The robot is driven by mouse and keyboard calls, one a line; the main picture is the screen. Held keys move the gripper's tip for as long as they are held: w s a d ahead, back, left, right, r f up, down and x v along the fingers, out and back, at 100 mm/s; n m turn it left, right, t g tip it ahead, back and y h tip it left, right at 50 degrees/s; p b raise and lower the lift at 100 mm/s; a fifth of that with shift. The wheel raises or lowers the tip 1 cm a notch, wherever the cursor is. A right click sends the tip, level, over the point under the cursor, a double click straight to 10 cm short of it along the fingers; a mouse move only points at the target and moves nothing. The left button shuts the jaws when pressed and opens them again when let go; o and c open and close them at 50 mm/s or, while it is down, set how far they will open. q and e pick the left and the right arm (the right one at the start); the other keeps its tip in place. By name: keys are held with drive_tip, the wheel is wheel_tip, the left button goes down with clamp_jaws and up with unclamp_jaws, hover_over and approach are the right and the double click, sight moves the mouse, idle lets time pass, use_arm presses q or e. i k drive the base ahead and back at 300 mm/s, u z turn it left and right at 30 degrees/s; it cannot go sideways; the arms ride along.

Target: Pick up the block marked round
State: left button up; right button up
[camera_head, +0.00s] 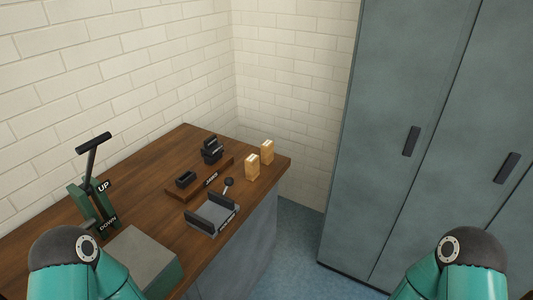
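Two small light wooden blocks stand upright at the right end of the wooden table in the head view. The nearer block (252,166) is a little left of the farther block (267,152). Both bear faint marks too small to read, so I cannot tell which one is marked round. Only my teal and black arm links show at the bottom left and bottom right. Neither gripper is in view.
The table (160,160) holds a wooden board (203,181) with black parts, a grey fixture (212,222) with black walls, a green lever stand (92,203) labelled UP and DOWN, and a grey-topped box (140,252). Tall grey cabinets (400,90) stand right; blue floor (295,235) lies between.

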sight(268, 148)
drive_tip(key=k, duration=1.15)
drive_tip(key=u, duration=0.25)
drive_tip(key=i, duration=1.05)
drive_tip(key=z, duration=0.5)
drive_tip(key=i, duration=0.75)
drive_tip(key=z, duration=0.5)
drive_tip(key=k, duration=0.8)
drive_tip(key=z, duration=0.2)
drive_tip(key=i, duration=0.6)
drive_tip(key=u, duration=0.05)
